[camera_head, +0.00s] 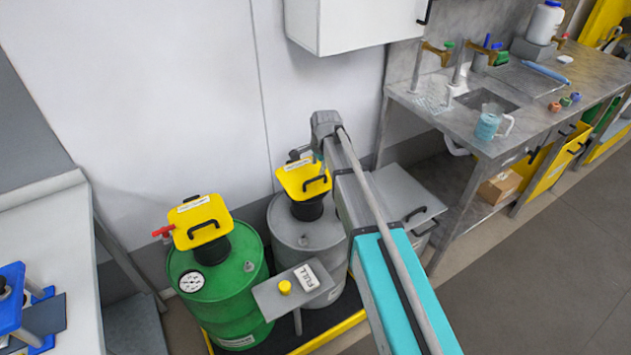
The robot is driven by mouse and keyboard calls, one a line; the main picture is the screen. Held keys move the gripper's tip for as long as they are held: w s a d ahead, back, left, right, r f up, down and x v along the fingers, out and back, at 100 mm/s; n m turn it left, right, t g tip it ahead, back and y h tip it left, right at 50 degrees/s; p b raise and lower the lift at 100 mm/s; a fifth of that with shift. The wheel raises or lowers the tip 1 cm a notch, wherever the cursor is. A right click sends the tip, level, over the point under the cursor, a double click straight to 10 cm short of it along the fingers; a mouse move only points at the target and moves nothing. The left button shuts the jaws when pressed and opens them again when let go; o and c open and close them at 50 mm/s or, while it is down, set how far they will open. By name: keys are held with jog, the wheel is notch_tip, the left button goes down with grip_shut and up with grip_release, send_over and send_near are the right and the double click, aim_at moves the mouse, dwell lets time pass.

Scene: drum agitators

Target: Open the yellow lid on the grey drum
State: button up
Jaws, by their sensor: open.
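The grey drum (288,235) stands upright against the wall, right of the green drum. Its yellow lid (301,178) sits tilted on a black funnel neck (308,208) and looks shut. A black handle (315,181) is on the lid's front face. My arm reaches up from the bottom right and bends down at the lid's right edge. My gripper (322,170) is open, close to the lid's handle. Its fingers are mostly hidden by my arm, and I cannot tell whether they touch the handle.
A green drum (225,285) with its own yellow lid (200,221) stands to the left. A small stand with a FULL sign (307,277) is in front. A grey box (398,188) is to the right, near the sink bench (450,121). A white cabinet (350,24) hangs above.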

aim_at(316, 178)
jog(key=shift+w+a+f+b, duration=0.1)
jog(key=shift+w+f+b, duration=0.05)
jog(key=shift+f+b, duration=0.8)
jog(key=shift+w+a+f+b, duration=0.15)
jog(key=shift+f+b, duration=0.65)
jog(key=shift+f, duration=0.2)
jog(key=shift+w+a+f+b, duration=0.1)
jog(key=shift+w+f+b, duration=0.05)
jog(key=shift+f+b, duration=0.8)
grip_shut()
jog(key=shift+a, duration=0.15)
